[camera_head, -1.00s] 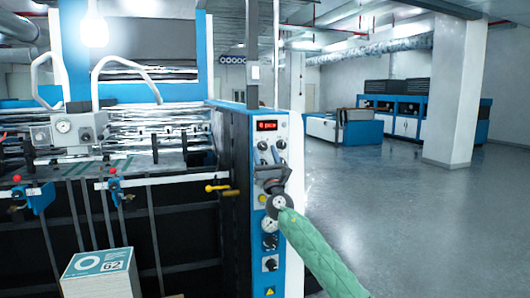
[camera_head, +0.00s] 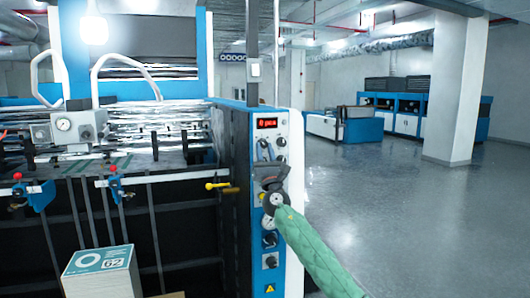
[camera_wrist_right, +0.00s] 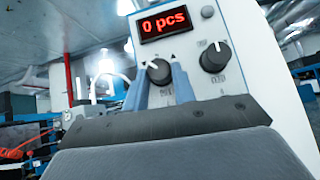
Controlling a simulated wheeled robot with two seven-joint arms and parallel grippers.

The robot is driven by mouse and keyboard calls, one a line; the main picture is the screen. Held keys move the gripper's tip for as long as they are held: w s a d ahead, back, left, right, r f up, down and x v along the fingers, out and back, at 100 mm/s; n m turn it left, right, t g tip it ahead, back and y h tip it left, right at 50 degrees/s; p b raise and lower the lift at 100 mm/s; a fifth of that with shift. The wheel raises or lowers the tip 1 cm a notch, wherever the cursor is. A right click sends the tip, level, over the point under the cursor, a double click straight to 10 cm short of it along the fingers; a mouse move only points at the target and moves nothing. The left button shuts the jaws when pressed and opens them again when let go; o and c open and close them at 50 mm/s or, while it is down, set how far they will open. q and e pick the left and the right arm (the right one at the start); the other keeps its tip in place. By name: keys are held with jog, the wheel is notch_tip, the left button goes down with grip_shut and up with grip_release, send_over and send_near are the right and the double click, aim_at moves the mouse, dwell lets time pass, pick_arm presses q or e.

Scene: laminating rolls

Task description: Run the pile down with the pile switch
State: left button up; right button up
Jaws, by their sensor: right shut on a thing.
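My right gripper (camera_head: 267,156) reaches up to the control panel on the machine's end post. In the right wrist view its two blue-grey fingers (camera_wrist_right: 160,82) are shut on a black knob with a white pointer line (camera_wrist_right: 158,68), just below the red display (camera_wrist_right: 165,23) reading "0 pcs". I take this knob to be the pile switch; its label is not readable. In the head view my gripper partly covers the panel. A white stack with a teal-and-white top (camera_head: 100,272) stands at the lower left; I cannot tell if it is the pile. My left gripper is not in view.
A second black knob (camera_wrist_right: 214,57) sits right of the held one. Lower panel dials (camera_head: 269,240) lie beneath my wrist. A yellow handle (camera_head: 218,186) sticks out left of the post. Open grey floor (camera_head: 400,210) lies to the right.

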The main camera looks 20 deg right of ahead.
jog(key=m+h, duration=0.2)
jog(key=m+g+h, duration=0.1)
jog(key=m+h, duration=0.3)
jog(key=shift+a+m+g, duration=0.3)
jog(key=shift+a+m, duration=0.05)
jog(key=shift+m, duration=0.05)
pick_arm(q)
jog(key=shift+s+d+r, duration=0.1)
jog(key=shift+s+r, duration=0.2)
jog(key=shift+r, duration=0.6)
pick_arm(e)
jog(key=shift+a+r+m+g+h, duration=0.1)
jog(key=shift+m+g+h, duration=0.85)
jog(key=shift+m, duration=0.6)
jog(key=shift+a+r+m+g+h, duration=0.1)
jog(key=shift+m+g+h, duration=0.7)
jog(key=shift+m+h, duration=0.5)
jog(key=shift+a+r+m+g+h, duration=0.1)
jog(key=shift+m+g+h, duration=0.75)
jog(key=shift+m, duration=0.9)
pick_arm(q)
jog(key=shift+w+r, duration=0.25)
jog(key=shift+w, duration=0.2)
